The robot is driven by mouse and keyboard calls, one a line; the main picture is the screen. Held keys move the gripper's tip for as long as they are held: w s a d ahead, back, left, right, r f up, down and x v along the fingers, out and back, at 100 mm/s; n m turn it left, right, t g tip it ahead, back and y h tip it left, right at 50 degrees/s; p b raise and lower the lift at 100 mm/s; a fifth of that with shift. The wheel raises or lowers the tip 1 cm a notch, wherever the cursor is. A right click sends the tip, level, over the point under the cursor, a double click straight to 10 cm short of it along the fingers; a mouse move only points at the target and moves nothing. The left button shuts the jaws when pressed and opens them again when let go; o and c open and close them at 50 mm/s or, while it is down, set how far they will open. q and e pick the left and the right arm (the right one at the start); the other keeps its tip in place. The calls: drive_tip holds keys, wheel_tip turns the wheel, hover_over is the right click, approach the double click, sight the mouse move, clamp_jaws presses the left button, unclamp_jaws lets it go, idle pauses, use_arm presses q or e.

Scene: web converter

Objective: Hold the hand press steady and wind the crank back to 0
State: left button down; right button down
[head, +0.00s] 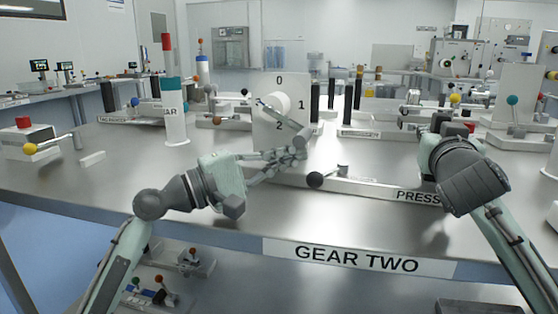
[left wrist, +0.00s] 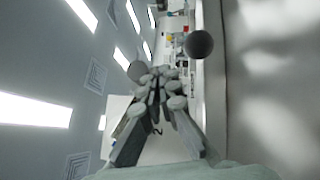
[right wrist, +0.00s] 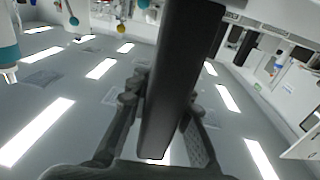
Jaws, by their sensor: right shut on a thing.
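The dial plate (head: 265,128) stands upright at the table's middle, marked 0, 1 and 2. Its white hub (head: 279,103) carries a crank (head: 292,116) slanting down to the right, between 1 and 2. My left gripper (head: 301,146) is at the crank's lower end; its fingertips are drawn together in the left wrist view (left wrist: 160,82), with nothing clearly seen between them. The hand press, labelled PRESS (head: 418,197), lies at the right. My right gripper (head: 437,127) is above its right end. In the right wrist view it is shut on the press's dark upright handle (right wrist: 178,80).
A black ball knob (head: 315,180) lies low in front of the dial; a dark ball (left wrist: 198,44) is beside the left fingers in the left wrist view. A white post with a red top (head: 173,110) stands left.

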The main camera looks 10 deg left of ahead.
sight(300, 143)
use_arm(q)
drive_tip(key=shift+s+d+r+n+t, duration=0.15)
drive_tip(key=shift+d+r+n+t, duration=0.25)
drive_tip(key=shift+d+r+n, duration=0.25)
drive_tip(key=shift+d+r+t+h, duration=0.3)
drive_tip(key=shift+r, duration=0.35)
drive_tip(key=r+n+t, duration=0.2)
drive_tip(key=n, duration=0.1)
drive_tip(key=shift+d, duration=0.35)
drive_tip(key=shift+s+d+r+n, duration=0.15)
drive_tip(key=shift+r+n, duration=0.1)
drive_tip(key=shift+r, duration=0.5)
wheel_tip(300, 143, up, 3)
drive_tip(key=n+t, duration=0.2)
drive_tip(key=n, duration=0.1)
drive_tip(key=n+t+y, duration=0.1)
drive_tip(key=n+t, duration=0.1)
drive_tip(key=n, duration=0.1)
drive_tip(key=shift+t+y, duration=0.3)
drive_tip(key=shift+t, duration=0.1)
drive_tip(key=shift+a+r+n+t+y, duration=0.3)
drive_tip(key=shift+a+r+n+t, duration=0.15)
drive_tip(key=shift+r, duration=0.25)
